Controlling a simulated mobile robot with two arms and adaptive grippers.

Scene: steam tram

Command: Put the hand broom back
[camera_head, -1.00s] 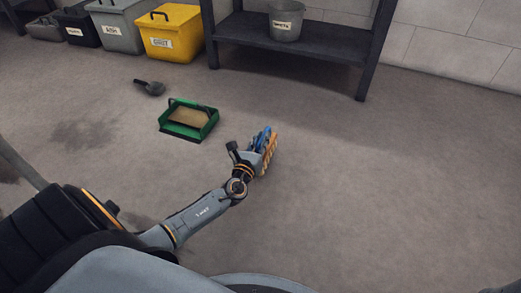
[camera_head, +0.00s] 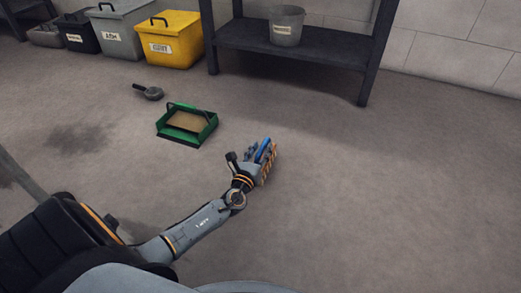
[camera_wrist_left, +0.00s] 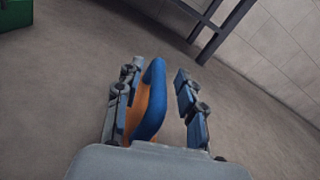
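My left gripper (camera_head: 264,162) is low over the floor, right of a green open tray. Between its fingers is a blue and orange thing, which I take for the hand broom (camera_head: 264,151). In the left wrist view the broom (camera_wrist_left: 152,100) lies along the left finger, its blue part smooth and curved, orange beside it. Some floor shows between it and the right finger, but it moves with the gripper. Whether it clears the floor is hard to tell. My right gripper is not in view.
The green tray (camera_head: 160,130) has a tan inside. A small dark scoop (camera_head: 150,92) lies behind it. A yellow bin (camera_head: 180,58), grey and black bins stand at the back left. A dark shelf (camera_head: 330,56) holds a grey bucket (camera_head: 286,28). The floor at right is clear.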

